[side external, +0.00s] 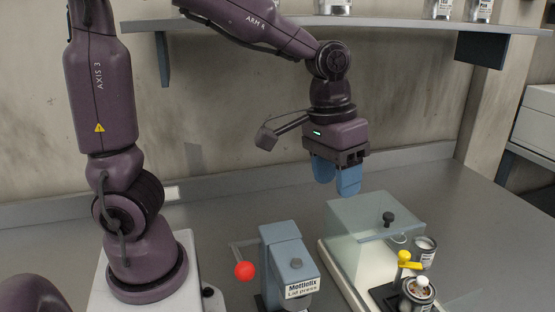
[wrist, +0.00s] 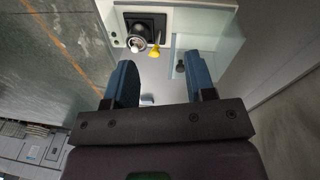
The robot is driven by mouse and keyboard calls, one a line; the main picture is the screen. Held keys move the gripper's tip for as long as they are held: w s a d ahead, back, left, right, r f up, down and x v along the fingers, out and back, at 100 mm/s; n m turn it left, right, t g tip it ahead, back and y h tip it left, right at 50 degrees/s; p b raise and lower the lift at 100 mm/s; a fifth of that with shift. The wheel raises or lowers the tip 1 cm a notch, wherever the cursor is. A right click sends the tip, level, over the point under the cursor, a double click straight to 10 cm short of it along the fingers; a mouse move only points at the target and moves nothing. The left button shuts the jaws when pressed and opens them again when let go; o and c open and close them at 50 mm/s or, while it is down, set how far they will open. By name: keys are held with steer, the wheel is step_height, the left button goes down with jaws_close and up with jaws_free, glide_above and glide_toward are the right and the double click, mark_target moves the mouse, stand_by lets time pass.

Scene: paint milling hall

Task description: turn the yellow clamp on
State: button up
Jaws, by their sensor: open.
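Whether the clamp is on or off, I cannot tell. My gripper (side external: 336,190) hangs fingers down, above and to the left of the clamp, clear of everything. Its blue fingers (wrist: 160,80) are apart with nothing held between them.
A clear-walled box (side external: 350,232) with a black knob (side external: 388,218) stands between my gripper and the clamp. The lid press (side external: 284,262), with a red-balled lever (side external: 244,270), stands left. A shelf (side external: 400,23) with cans runs above.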

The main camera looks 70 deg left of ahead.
steer(key=s+a+r+m+t, duration=0.2)
steer(key=s, duration=0.6)
steer(key=shift+s+r+m+t+y, duration=0.3)
steer(key=shift+s+r+m+t, duration=0.05)
steer(key=shift+r+m+t, duration=0.05)
